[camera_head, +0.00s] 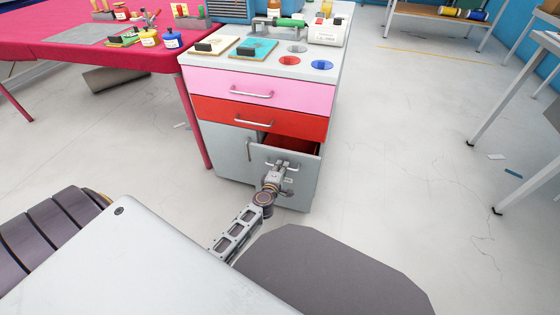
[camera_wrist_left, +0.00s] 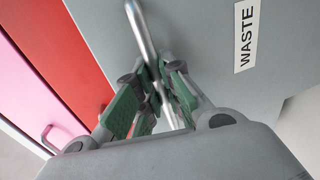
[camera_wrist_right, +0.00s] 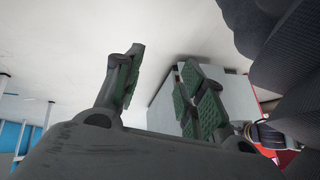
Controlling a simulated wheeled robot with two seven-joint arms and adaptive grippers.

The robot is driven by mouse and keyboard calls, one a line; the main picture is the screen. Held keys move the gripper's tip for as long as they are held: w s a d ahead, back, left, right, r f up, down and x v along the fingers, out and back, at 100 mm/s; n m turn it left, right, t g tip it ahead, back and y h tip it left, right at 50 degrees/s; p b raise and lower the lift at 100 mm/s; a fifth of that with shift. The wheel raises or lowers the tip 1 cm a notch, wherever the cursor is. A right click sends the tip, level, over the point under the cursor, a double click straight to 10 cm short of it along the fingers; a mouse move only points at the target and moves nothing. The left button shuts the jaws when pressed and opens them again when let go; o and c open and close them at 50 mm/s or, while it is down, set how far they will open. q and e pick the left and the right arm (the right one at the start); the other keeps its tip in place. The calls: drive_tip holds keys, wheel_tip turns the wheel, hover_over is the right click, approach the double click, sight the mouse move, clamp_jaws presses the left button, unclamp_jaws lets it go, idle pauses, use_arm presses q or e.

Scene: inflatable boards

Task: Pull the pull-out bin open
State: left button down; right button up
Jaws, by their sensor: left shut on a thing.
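The pull-out bin (camera_head: 304,186) is the grey lower right front of the cabinet. It stands partly out, with a dark red gap (camera_head: 300,145) showing above its front. Its metal bar handle (camera_wrist_left: 137,22) and a "WASTE" label (camera_wrist_left: 245,36) show in the left wrist view. My left gripper (camera_head: 279,168) is at the bin front, and its green-padded fingers (camera_wrist_left: 158,85) are shut on the bar. In the right wrist view my right gripper (camera_wrist_right: 157,88) is open and empty, with its fingers well apart. It is not seen in the head view.
The cabinet has a pink drawer (camera_head: 262,91), a red drawer (camera_head: 262,118) and a grey door (camera_head: 224,150); these look closed. Tools and pads lie on its top. A red-covered table (camera_head: 60,50) stands at left, and a workbench (camera_head: 545,40) at right. The floor (camera_head: 400,150) between is mostly clear.

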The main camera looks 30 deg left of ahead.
use_arm(q)
drive_tip(key=f+v, duration=0.1)
drive_tip(key=v, duration=0.9)
drive_tip(key=f+v, duration=0.2)
drive_tip(key=v, duration=0.7)
drive_tip(key=shift+s+f, duration=0.25)
drive_tip(key=shift+s, duration=0.45)
drive_tip(key=shift+d, duration=0.1)
drive_tip(key=c, duration=1.5)
unclamp_jaws()
drive_tip(key=shift+c, duration=0.2)
drive_tip(key=v, duration=1.2)
drive_tip(key=shift+w, duration=0.1)
